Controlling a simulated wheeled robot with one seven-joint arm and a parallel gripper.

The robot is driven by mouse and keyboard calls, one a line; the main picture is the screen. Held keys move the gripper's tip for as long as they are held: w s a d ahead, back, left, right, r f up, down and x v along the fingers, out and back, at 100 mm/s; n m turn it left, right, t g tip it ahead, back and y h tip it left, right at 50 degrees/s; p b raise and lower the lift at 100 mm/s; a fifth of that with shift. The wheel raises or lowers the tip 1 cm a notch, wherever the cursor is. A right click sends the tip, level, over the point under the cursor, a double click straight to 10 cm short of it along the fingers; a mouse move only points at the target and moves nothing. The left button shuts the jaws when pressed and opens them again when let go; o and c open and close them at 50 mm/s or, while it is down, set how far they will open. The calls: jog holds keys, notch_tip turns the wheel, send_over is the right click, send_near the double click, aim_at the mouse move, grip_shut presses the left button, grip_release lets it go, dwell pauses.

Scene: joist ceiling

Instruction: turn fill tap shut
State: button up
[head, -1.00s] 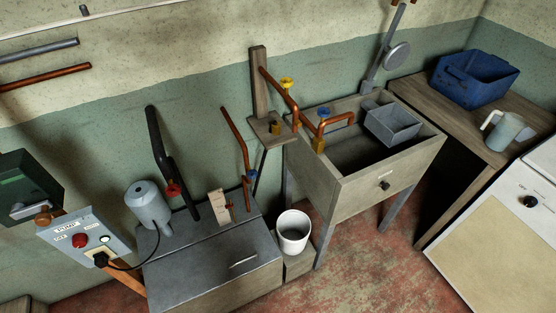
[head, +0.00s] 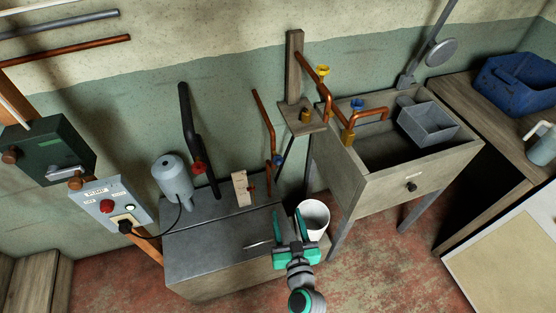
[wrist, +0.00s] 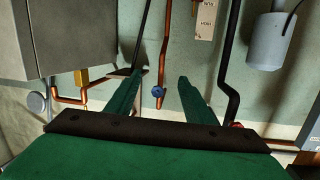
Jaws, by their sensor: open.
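Several taps show, and I cannot tell by label which one is the fill tap. A small blue tap (head: 277,160) sits on a thin copper pipe behind the grey chest. In the wrist view this blue tap (wrist: 157,91) appears between my fingers but beyond them, apart from both. A red tap (head: 198,168) is on the black pipe. A yellow tap (head: 323,71) and another blue tap (head: 357,104) are on the copper pipework at the sink. My gripper (head: 290,222) is open and empty, above the chest's front right; its fingers (wrist: 157,95) spread wide in the wrist view.
The grey chest (head: 210,248) carries a grey motor (head: 172,178) and an upright scale board (head: 241,188). A white bucket (head: 316,214) stands beside my gripper. The sink (head: 415,180) is to the right, a pump switch box (head: 110,208) to the left. Floor is free in front.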

aim_at(278, 162)
jog(key=w+r+n+t+y, duration=0.1)
jog(key=w+r+n+y, duration=0.2)
jog(key=w+r, duration=0.45)
jog(key=x, duration=1)
jog(key=shift+w+d+f, duration=0.1)
jog(key=shift+w+f, duration=0.1)
jog(key=shift+w, duration=0.2)
jog(key=shift+c, duration=0.3)
jog(key=c, duration=1)
